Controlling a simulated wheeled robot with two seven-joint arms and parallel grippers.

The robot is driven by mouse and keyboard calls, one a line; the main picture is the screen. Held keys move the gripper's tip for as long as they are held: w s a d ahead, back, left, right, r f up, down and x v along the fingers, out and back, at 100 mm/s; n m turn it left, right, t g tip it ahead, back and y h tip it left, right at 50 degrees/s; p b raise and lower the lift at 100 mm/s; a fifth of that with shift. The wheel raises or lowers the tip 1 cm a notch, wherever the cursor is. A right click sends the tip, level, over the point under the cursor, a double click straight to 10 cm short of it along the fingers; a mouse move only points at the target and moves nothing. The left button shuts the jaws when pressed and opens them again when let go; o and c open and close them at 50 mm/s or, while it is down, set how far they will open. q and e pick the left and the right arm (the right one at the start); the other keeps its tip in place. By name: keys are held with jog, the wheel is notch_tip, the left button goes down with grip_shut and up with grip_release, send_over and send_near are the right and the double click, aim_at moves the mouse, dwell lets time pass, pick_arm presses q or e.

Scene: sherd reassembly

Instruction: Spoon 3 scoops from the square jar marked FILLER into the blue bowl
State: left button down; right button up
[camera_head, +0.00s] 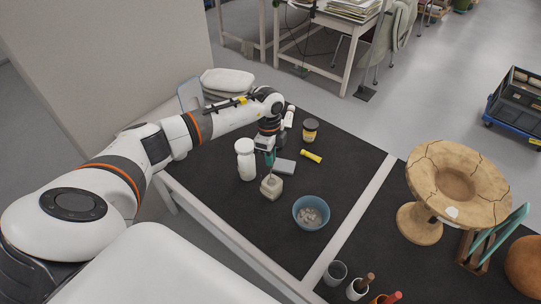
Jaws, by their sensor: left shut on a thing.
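A small square cream jar (271,188) stands on the dark mat, left of the blue bowl; any marking on it is too small to read. The blue bowl (311,229) stands just right of and nearer than the jar, with several pale grey lumps in it. My left gripper (268,152) is above the jar, pointing down, shut on the teal handle of a spoon (270,160). The spoon's thin lower part runs down to the jar's mouth; its tip is hidden, so I cannot tell whether it is inside. My right gripper is not in view.
A white bottle (246,164) stands close left of the jar. A grey block (284,166), a yellow tube (311,156) and a dark yellow-labelled jar (310,130) are behind. A cracked clay stand (420,223) is at right; cups (335,273) are in front.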

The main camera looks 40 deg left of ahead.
pick_arm(q)
jog(key=shift+w+a+r+p, duration=0.15)
jog(key=shift+r+p, duration=1.35)
jog(key=shift+r, duration=0.4)
jog(key=shift+w+a+r+p, duration=0.1)
jog(key=shift+a+r+p, duration=0.05)
jog(key=shift+r+p, duration=1.55)
notch_tip(320, 180, up, 4)
jog(key=p, duration=0.2)
jog(key=shift+p, duration=0.35)
jog(key=shift+f, duration=0.15)
